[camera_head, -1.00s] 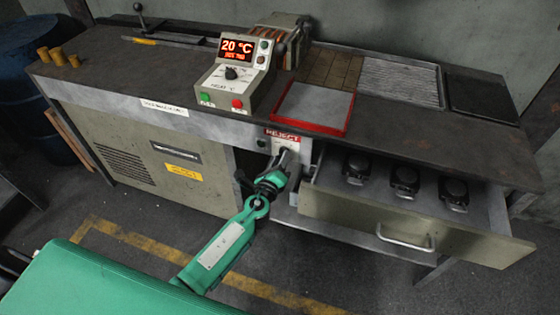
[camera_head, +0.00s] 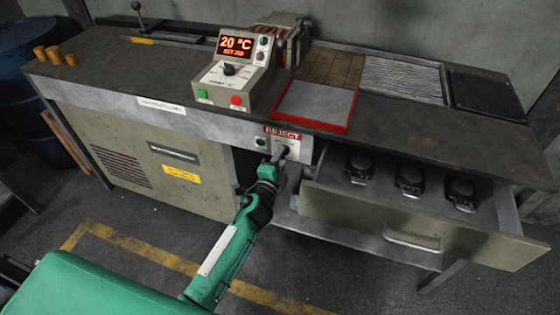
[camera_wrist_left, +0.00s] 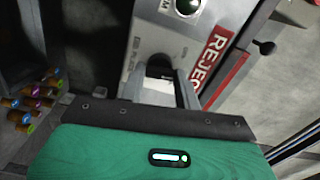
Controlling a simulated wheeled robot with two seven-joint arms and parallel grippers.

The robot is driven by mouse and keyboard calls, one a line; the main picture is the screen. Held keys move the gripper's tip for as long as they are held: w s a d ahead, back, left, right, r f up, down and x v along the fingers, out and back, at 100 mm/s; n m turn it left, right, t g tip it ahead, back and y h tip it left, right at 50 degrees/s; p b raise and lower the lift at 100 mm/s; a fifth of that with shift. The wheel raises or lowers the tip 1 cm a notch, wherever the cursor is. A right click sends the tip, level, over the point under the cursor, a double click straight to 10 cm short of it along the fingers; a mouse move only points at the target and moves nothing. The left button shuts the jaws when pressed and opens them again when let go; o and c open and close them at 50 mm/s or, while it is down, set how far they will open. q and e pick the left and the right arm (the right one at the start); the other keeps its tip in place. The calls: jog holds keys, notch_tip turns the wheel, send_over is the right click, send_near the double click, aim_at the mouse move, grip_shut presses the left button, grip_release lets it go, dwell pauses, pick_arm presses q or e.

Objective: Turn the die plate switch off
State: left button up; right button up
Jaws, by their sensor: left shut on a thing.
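The switch panel (camera_head: 297,150) is a pale plate on the bench front, under the red REJECT label (camera_head: 283,133). My left gripper (camera_head: 280,154) reaches the panel from below and is shut on the switch's dark handle. In the left wrist view the dark switch handle (camera_wrist_left: 160,66) sits between the fingers, which hide part of it. Its exact turn is hard to tell. My right gripper is not in view.
A control box (camera_head: 236,72) reading 20 °C stands on the bench above. A red-framed tray (camera_head: 347,128) lies beside it. An open drawer (camera_head: 470,243) with several dark round-topped pieces juts out right of my left arm. Floor in front is free.

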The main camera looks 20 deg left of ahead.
pick_arm(q)
jog(key=n, duration=0.7)
jog(key=shift+p, duration=0.4)
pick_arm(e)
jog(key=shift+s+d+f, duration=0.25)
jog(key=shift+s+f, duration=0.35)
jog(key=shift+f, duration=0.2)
pick_arm(q)
jog(key=shift+f+n, duration=0.1)
jog(key=shift+n, duration=0.2)
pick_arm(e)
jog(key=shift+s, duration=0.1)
pick_arm(q)
jog(key=o, duration=1)
jog(key=shift+c, duration=0.2)
jog(key=shift+s, duration=0.1)
